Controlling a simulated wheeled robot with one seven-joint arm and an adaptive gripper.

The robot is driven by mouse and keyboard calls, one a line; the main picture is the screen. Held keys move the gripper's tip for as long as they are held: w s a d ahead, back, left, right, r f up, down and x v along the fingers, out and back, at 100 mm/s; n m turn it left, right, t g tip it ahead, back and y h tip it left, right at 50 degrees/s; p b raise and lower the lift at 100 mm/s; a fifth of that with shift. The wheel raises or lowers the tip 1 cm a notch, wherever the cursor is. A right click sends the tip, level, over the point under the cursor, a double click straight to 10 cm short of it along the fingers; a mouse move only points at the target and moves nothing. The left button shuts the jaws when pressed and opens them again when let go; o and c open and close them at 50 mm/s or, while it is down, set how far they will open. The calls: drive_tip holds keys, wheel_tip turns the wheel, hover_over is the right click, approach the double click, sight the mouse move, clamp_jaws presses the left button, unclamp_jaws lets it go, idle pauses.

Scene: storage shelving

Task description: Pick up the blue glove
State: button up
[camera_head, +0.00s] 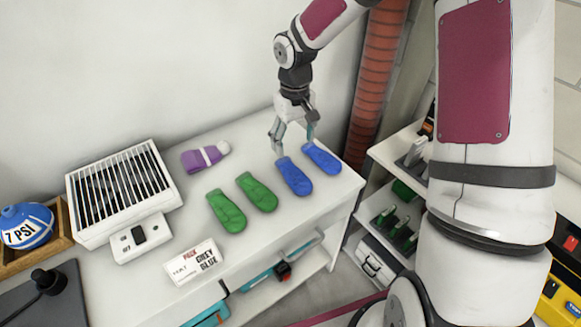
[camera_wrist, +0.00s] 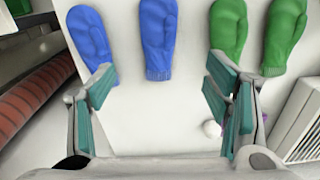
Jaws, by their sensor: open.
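Two blue gloves lie side by side on the white table top. In the head view, one blue glove (camera_head: 294,176) is left of the other blue glove (camera_head: 322,158). My gripper (camera_head: 294,143) is open and empty above their far ends. In the wrist view, one blue glove (camera_wrist: 158,40) lies ahead of the gap between my fingers (camera_wrist: 160,85). The other blue glove (camera_wrist: 90,38) lies ahead of the left finger, its lower end close to that finger in the picture. Whether a finger touches it I cannot tell.
Two green gloves (camera_head: 227,211) (camera_head: 257,192) lie left of the blue ones. A purple hat (camera_head: 205,157), a grilled heater (camera_head: 121,190) and a card (camera_head: 194,262) are on the table. An orange-red pipe (camera_head: 376,85) and shelves stand at the right. The wall is behind.

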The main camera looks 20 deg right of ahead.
hover_over(294, 172)
drive_tip(key=f, duration=0.7)
drive_tip(key=shift+s+a+f+b, duration=0.1)
drive_tip(key=shift+s+f+b, duration=0.1)
drive_tip(key=shift+f+b, duration=0.1)
drive_tip(key=shift+w+f, duration=0.15)
drive_tip(key=shift+f, duration=1.15)
drive_tip(key=shift+w+f, duration=0.1)
drive_tip(key=shift+f, duration=1.2)
drive_tip(key=shift+c, duration=0.6)
drive_tip(key=c, duration=1.1)
